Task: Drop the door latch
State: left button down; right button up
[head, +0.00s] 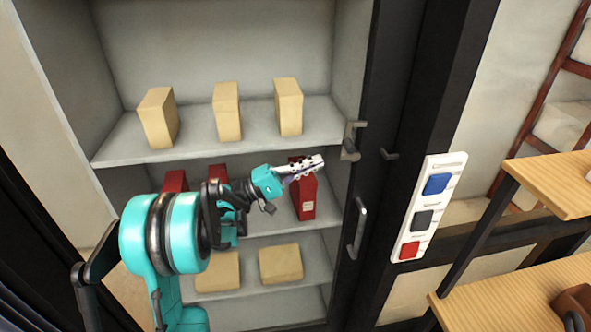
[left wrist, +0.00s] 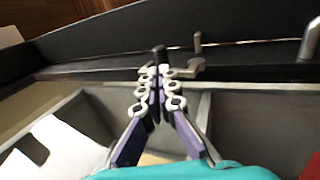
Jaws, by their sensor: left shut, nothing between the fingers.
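The door latch (head: 350,143) is a small grey metal piece on the black upright at the right side of the cabinet. A short grey peg or catch (head: 389,154) sticks out just to its right. In the left wrist view the latch (left wrist: 187,70) lies just beyond and right of the fingertips, and the peg (left wrist: 197,42) stands behind it. My left gripper (head: 318,162) is shut and empty, a little left of and below the latch. It also shows in the left wrist view (left wrist: 155,72); whether it touches the latch I cannot tell. My right gripper is not in view.
A vertical door handle (head: 359,228) sits below the latch. Tan boxes (head: 227,112) and red boxes (head: 306,200) stand on the cabinet shelves (head: 190,149). A panel with blue, black and red buttons (head: 424,210) is to the right. Wooden shelves (head: 520,290) stand at lower right.

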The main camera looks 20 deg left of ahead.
pick_arm(q)
jog(key=x, duration=0.5)
jog(key=shift+w+d+r, duration=0.15)
jog(key=shift+w+d, duration=0.05)
jog(key=shift+d, duration=0.1)
jog(key=shift+d+r+g+y+p, duration=0.1)
jog(key=shift+r+g+y+p, duration=0.2)
jog(key=shift+p, duration=0.35)
